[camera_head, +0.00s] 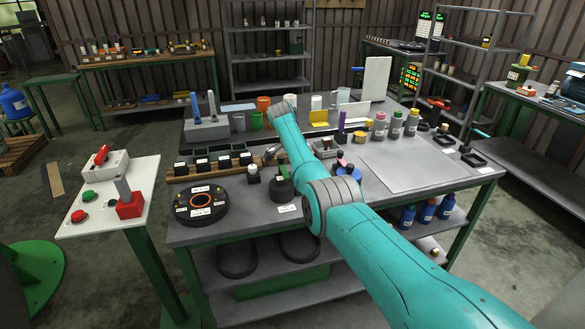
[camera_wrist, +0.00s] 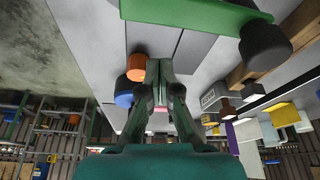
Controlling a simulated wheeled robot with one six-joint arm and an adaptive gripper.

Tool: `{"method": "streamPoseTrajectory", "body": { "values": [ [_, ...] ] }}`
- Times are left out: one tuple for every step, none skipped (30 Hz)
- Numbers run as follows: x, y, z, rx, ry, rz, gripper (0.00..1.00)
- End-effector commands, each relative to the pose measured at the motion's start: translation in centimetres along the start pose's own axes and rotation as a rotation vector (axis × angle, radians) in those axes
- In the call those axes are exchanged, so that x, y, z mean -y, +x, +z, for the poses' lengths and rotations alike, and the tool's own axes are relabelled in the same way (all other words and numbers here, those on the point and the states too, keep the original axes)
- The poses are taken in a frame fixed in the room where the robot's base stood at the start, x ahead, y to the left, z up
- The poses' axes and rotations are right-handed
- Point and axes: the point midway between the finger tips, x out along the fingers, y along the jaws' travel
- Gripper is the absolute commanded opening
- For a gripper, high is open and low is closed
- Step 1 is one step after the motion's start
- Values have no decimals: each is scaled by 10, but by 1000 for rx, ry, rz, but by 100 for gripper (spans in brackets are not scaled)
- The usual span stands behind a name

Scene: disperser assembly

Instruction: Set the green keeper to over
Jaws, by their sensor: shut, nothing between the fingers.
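In the wrist view a flat green bar (camera_wrist: 195,12) crosses the top edge, with a dark round knob (camera_wrist: 265,46) by its right end. It looks like the green keeper, but I cannot be sure. My gripper (camera_wrist: 163,68) is shut and empty, its fingertips below the bar in the picture and apart from it. An orange cylinder (camera_wrist: 136,67) and a blue one (camera_wrist: 124,98) show just left of the fingers.
The grey bench (camera_head: 400,184) is crowded. A black disc (camera_head: 201,205) lies at its front left, and grey bottles (camera_head: 395,124) stand right of my arm. A pale flat sheet (camera_head: 409,168) leaves clear room at the right. A side table (camera_head: 128,212) carries red and green controls.

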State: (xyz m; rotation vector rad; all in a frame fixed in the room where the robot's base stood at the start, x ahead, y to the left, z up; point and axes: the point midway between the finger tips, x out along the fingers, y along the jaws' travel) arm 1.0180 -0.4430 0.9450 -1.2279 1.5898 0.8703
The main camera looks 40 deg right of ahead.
Motion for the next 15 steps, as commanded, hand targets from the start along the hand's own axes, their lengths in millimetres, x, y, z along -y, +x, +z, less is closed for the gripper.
{"method": "streamPoseTrajectory", "body": {
  "values": [
    [2, -14, 0, -1, -1, -4, 0],
    [3, -20, 1, -1, -1, -4, 0],
    [3, -29, 1, -1, -1, -4, 0],
    [4, -35, 0, -1, -1, -3, 0],
    [4, -41, 0, -2, 0, -3, 0],
    [4, -49, 0, -2, 0, -2, 0],
    [4, -55, -1, -2, 0, -2, 0],
    [5, -60, -1, -2, 0, -2, 0],
    [5, -67, -1, -2, 0, -1, 0],
    [6, -72, -1, -2, 0, 0, 0],
    [6, -76, -1, -2, 0, 0, 0],
    [6, -82, -1, -2, 0, -1, 0],
    [7, -85, -1, -2, 0, -1, 0],
    [7, -88, -1, -2, 0, 0, 0],
    [7, -92, -1, -2, 0, 1, 0]
  ]
}}
